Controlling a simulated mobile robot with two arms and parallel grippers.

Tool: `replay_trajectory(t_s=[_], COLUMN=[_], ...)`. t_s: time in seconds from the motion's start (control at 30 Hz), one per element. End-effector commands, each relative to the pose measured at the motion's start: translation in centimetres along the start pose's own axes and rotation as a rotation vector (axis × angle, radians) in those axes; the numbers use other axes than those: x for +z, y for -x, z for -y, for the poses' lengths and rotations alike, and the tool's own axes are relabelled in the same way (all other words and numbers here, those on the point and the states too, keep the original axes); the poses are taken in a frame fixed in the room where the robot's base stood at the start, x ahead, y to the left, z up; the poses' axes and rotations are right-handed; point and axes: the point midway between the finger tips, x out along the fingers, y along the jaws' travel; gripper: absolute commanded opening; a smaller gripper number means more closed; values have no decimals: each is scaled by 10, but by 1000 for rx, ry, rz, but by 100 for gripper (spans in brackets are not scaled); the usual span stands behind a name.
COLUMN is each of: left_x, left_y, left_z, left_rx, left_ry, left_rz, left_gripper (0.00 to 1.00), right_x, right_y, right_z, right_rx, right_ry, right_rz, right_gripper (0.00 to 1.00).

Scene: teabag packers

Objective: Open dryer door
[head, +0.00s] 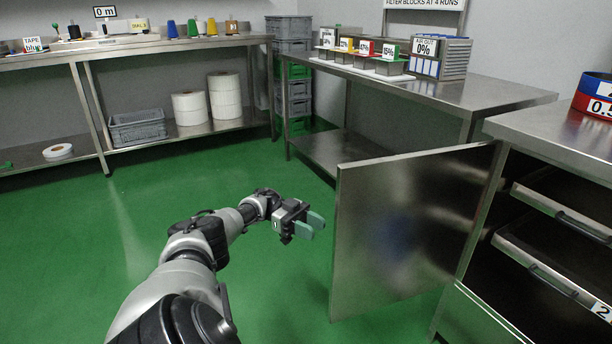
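The dryer door (395,230) is a flat brushed-steel panel on the right. It stands swung wide out from the steel dryer cabinet (565,128), hinged at the cabinet's left front edge. The inside is exposed, with dark pull-out trays (545,262) that have black handles. My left gripper (311,226) is in the middle, just left of the door's free edge. Its two green-grey fingers look parted, with nothing between them. I cannot tell for sure whether it touches the door; it appears apart. My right gripper is not in view.
A steel table (430,88) with colored bins stands behind the door. A long steel bench (150,45) with spools runs along the back left, paper rolls on its lower shelf. Grey and green crates (291,75) are stacked in the corner. The green floor (90,250) at left is clear.

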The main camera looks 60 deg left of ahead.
Motion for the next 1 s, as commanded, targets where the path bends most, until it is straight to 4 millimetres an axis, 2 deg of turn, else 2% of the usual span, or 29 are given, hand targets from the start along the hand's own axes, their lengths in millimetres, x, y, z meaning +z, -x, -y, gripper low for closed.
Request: replay_trajectory(t_s=[0.1,0.3,1.0], left_x=[2,0,0], left_y=[12,21,22], left_z=[1,0,0], left_rx=[-3,0,0], left_ry=[-3,-1,0], left_rz=[0,-1,-1], left_gripper=[37,37,37], right_x=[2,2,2], right_y=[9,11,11], right_z=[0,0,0], right_rx=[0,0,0], right_ry=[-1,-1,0], right_rz=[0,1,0], right_gripper=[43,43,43])
